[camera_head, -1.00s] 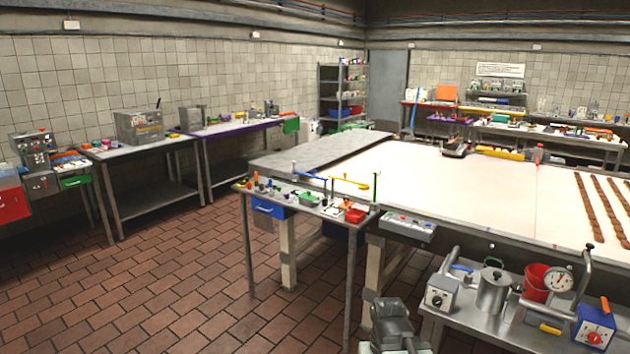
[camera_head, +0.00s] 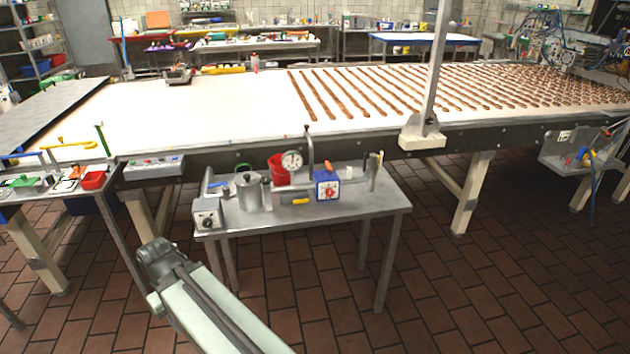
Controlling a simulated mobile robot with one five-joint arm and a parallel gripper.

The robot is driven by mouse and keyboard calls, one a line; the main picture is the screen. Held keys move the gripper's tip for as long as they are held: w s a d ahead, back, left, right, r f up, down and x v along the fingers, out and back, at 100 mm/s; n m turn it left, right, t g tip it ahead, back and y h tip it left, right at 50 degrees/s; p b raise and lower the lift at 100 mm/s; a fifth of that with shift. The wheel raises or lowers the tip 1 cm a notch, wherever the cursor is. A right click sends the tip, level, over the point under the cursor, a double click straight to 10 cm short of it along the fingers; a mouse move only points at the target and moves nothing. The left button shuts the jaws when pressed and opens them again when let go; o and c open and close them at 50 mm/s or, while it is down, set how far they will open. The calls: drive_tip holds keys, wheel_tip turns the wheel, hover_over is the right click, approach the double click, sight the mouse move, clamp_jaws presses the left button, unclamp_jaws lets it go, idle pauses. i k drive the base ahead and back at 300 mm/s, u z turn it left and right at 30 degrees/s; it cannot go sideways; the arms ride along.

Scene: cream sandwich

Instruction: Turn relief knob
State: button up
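A small metal side table (camera_head: 378,207) stands in front of the long conveyor. On it are a blue box with a red knob (camera_head: 328,191) on a white face and a grey box with a dark knob (camera_head: 207,219). I cannot tell which one is the relief knob. A round pressure gauge (camera_head: 292,160) stands on pipework between them, behind a metal pot (camera_head: 248,190). Part of my arm shows at the lower left, in front of the table and apart from it. I cannot make out my gripper's fingers.
A red bucket (camera_head: 278,169) and a yellow handle (camera_head: 300,201) are also on the side table. The conveyor (camera_head: 200,120) carries rows of brown pieces behind it. A metal post (camera_head: 432,90) rises at its edge. Tiled floor (camera_head: 480,290) is clear to the right.

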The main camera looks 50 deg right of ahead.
sight(329, 192)
drive_tip(key=u, duration=0.05)
drive_tip(key=i, duration=0.5)
drive_tip(key=z, duration=0.05)
